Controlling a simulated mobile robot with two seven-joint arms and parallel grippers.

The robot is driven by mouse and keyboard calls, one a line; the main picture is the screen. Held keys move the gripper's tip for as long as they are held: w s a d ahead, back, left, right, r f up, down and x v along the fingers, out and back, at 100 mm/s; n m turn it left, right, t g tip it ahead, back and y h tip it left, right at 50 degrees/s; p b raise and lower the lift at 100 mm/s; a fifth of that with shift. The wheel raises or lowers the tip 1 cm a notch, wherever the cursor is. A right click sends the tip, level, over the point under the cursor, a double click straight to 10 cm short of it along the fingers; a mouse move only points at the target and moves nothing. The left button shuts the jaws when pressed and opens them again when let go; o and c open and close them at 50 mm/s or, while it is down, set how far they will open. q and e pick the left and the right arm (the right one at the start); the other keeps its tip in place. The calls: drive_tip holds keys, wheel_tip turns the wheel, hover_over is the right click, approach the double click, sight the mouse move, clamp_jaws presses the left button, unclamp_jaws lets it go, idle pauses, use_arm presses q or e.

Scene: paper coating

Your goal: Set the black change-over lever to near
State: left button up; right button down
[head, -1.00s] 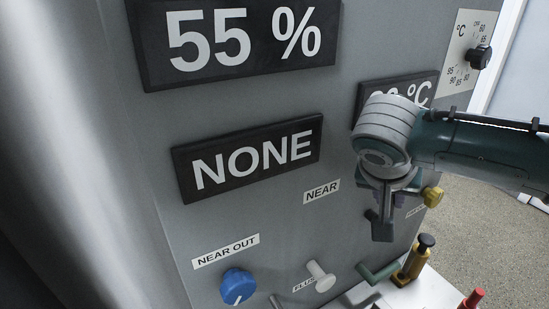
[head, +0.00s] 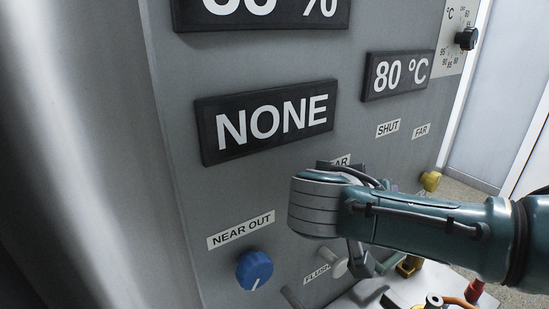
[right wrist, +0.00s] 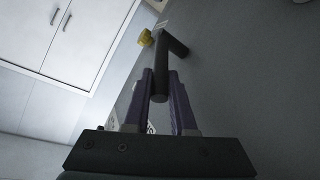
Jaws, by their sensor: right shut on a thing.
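The black change-over lever (right wrist: 173,45) shows in the right wrist view as a dark bar with a round-ended grip. My right gripper (right wrist: 161,78) has its two purple fingers on either side of the grip and is shut on it. In the head view my right arm and wrist cover the lever and the fingers. The NEAR label (head: 342,160) is partly hidden above my wrist. The SHUT label (head: 387,128) and the FAR label (head: 421,131) are clear to its right. My left gripper is not in view.
A blue knob (head: 254,270) under the NEAR OUT label and a white FLUSH knob (head: 339,267) sit below on the panel. A yellow knob (head: 430,181) is at the panel's right side. The display (head: 266,118) reads NONE. A red-capped part (head: 474,291) is at lower right.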

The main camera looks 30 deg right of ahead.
drive_tip(key=shift+f, duration=0.1)
drive_tip(key=c, duration=0.8)
unclamp_jaws()
drive_tip(key=shift+o, duration=0.2)
drive_tip(key=b+v, duration=0.1)
drive_tip(key=v, duration=0.9)
